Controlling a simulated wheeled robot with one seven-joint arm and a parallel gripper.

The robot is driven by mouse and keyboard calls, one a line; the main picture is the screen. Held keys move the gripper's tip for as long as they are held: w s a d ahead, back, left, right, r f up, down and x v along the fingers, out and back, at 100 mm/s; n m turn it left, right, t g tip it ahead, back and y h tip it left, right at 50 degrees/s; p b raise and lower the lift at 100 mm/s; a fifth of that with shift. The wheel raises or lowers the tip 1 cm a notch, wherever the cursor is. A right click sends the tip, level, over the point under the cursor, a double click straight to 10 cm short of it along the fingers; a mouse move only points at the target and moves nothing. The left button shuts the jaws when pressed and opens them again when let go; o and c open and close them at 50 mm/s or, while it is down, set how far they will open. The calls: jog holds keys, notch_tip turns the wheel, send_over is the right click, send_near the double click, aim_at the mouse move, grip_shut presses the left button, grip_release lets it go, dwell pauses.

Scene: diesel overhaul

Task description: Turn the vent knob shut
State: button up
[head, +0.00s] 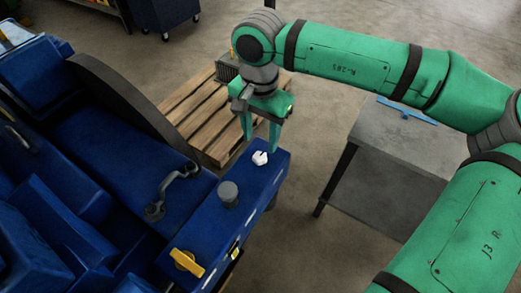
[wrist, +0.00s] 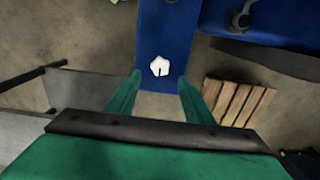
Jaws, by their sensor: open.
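The vent knob appears to be the small white knob (head: 260,158) near the far end of the top of a blue box (head: 210,240). The white knob (wrist: 159,67) also shows in the wrist view, with a dark slot in its near side. My gripper (head: 261,147) is above the far end of the blue box with its fingers pointing down. In the wrist view my gripper (wrist: 160,85) is open, its two green fingers apart on either side of the knob's line. Nothing is between the fingers, and whether they touch the box cannot be told.
A grey round cap (head: 228,194) and a yellow handle (head: 186,262) sit on the same blue box. Blue engine parts (head: 110,150) fill the left. A wooden pallet (head: 195,110) lies behind, and a grey table (head: 390,150) with a blue item stands at the right.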

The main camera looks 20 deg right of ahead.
aim_at(260, 156)
notch_tip(260, 156, down, 6)
jog(key=shift+w+a+r, duration=0.1)
jog(key=shift+r, duration=0.15)
jog(key=shift+f, duration=0.65)
jog(key=shift+c, duration=0.2)
jog(key=c, duration=1)
